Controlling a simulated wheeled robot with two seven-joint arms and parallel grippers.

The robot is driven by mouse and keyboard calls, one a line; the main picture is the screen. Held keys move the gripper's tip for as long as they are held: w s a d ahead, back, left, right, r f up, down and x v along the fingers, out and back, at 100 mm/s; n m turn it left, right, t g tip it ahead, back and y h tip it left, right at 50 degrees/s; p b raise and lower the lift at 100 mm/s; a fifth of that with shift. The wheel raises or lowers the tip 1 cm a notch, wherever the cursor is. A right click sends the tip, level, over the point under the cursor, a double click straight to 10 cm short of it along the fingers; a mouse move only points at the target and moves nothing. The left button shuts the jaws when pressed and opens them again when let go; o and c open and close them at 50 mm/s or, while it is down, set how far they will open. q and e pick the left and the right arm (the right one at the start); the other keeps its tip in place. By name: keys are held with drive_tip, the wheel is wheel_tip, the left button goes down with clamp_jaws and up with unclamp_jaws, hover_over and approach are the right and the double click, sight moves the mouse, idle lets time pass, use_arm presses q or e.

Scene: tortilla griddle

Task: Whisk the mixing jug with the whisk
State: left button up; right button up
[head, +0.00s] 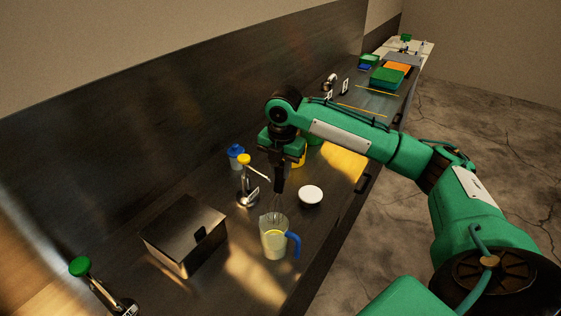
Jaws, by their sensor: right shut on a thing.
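The mixing jug (272,247), clear with a blue handle on its right side, stands upright on the steel counter (225,286). The whisk (276,206) hangs point down, its wires at the jug's mouth. Its lower end seems to be inside the jug, but how deep I cannot tell. My right gripper (279,180) is above the jug, pointing down and shut on the whisk's dark handle. My left gripper is out of view.
A steel box (184,232) stands left of the jug, a white bowl (311,194) to its right. Behind are a yellow-topped dispenser (244,172) and a blue container (236,153). A green-topped dispenser (80,267) is at front left. Green containers (387,78) sit far back.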

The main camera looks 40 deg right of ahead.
sight(279, 188)
drive_tip(key=shift+w+f+b, duration=0.15)
drive_tip(key=shift+f+b, duration=0.1)
drive_tip(key=shift+f, duration=1)
drive_tip(key=shift+w+f+b, duration=0.1)
drive_tip(key=shift+f+b, duration=0.1)
drive_tip(key=shift+f, duration=1.05)
drive_tip(key=shift+w+d+f+b, duration=0.1)
drive_tip(key=shift+f+b, duration=0.15)
drive_tip(key=shift+f, duration=0.85)
drive_tip(key=shift+w+a+f+b, duration=0.1)
drive_tip(key=shift+w+f+b, duration=0.1)
drive_tip(key=shift+f, duration=0.95)
drive_tip(key=shift+w+d+f+b, duration=0.1)
drive_tip(key=shift+f+b, duration=0.15)
drive_tip(key=shift+f, duration=0.85)
